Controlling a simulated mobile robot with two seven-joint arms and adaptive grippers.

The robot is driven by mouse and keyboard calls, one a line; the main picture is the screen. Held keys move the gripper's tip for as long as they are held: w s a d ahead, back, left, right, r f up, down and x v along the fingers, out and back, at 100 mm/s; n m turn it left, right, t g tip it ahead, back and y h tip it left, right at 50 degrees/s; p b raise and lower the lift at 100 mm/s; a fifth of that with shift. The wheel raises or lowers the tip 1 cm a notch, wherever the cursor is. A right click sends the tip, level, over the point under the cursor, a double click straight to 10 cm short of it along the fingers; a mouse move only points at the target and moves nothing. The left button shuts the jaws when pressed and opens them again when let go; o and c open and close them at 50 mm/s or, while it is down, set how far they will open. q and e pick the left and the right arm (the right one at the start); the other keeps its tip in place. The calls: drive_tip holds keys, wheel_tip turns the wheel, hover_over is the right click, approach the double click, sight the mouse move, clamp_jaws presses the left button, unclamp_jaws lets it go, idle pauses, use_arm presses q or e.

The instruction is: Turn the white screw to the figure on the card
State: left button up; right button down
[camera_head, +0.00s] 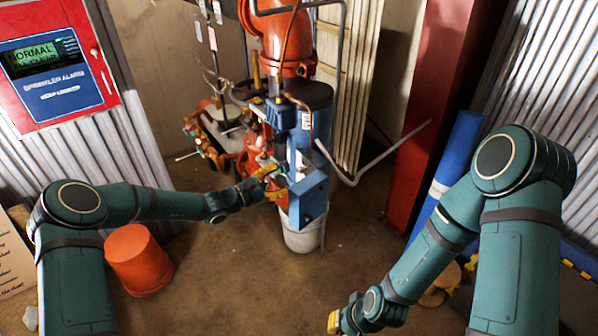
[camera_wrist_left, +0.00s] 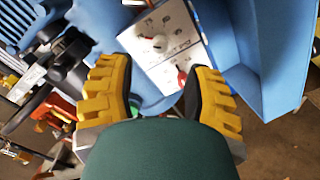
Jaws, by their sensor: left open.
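The white screw (camera_wrist_left: 160,42) is a small round white knob on a pale panel (camera_wrist_left: 178,28) inside an open blue box (camera_head: 309,196). A red knob (camera_wrist_left: 182,77) sits below it on the same panel. My left gripper (camera_wrist_left: 160,70) is open, its yellow fingers either side of the panel's lower part, with the white screw beyond the fingertips and not held. In the head view the left gripper (camera_head: 270,183) is at the box's left side. My right gripper (camera_head: 340,318) is low at the bottom edge, its fingers partly cut off. No card with a figure is readable.
Red pipework (camera_head: 258,150) and valves crowd the box's left and back. A white bucket (camera_head: 302,238) stands under it, an orange bucket (camera_head: 138,260) at left. A board with writing (camera_head: 14,255) leans at the left edge. The middle floor is clear.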

sight(299, 171)
use_arm(q)
drive_tip(key=x, duration=0.7)
drive_tip(key=shift+w+d+b, duration=0.1)
drive_tip(key=shift+b, duration=0.2)
drive_tip(key=shift+o, duration=0.3)
clamp_jaws()
